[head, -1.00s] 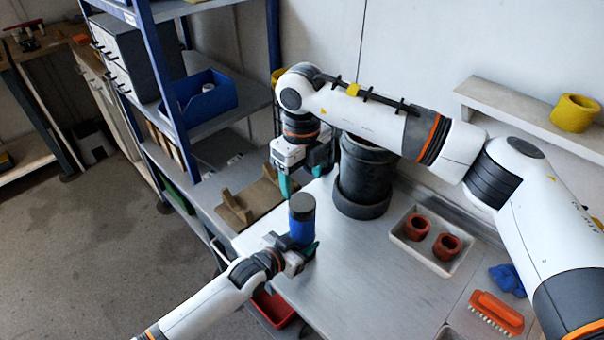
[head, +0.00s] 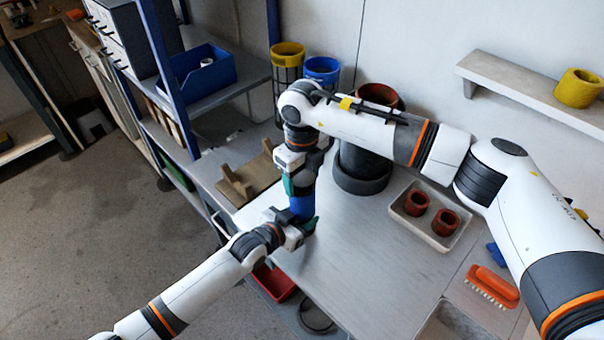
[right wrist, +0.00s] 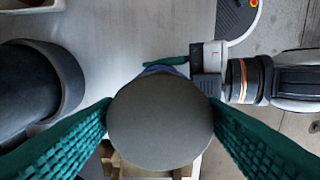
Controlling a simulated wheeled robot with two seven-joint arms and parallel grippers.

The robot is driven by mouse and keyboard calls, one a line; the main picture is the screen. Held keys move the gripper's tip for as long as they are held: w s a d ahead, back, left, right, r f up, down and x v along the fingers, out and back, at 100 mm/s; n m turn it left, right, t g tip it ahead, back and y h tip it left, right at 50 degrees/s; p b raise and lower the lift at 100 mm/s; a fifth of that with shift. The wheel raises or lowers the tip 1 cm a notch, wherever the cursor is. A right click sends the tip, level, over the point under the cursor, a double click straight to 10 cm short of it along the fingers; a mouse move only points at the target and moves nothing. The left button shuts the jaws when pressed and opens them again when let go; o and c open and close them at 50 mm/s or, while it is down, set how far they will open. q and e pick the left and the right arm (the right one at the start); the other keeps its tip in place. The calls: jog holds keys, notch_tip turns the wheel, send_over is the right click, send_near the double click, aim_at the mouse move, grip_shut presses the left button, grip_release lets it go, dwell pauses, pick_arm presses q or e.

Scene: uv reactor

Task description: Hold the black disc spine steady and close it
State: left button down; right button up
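I see no disc spine as such; the thing between my grippers is an upright blue cylinder (head: 301,207) with a dark grey round top (right wrist: 160,122). My left gripper (head: 297,228) is shut on the blue body near the table's front left edge. My right gripper (head: 301,182) points down from above, its teal fingers on either side of the top. In the right wrist view, the fingers (right wrist: 160,110) meet the rim on both sides with no clear gap. Whether they press on it is not clear. The grey top largely hides the blue body there.
A large dark cylinder (head: 362,165) stands close behind my right gripper. A pale tray (head: 441,239) with two red rings and an orange brush (head: 492,287) lie to the right. A wooden holder (head: 236,187) is at left. The middle of the metal table (head: 365,265) is clear.

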jog(key=c, duration=0.7)
jog(key=o, duration=1.1)
jog(key=shift+o, duration=0.2)
notch_tip(320, 180, up, 12)
pick_arm(q)
jog(key=c, duration=0.5)
grip_release()
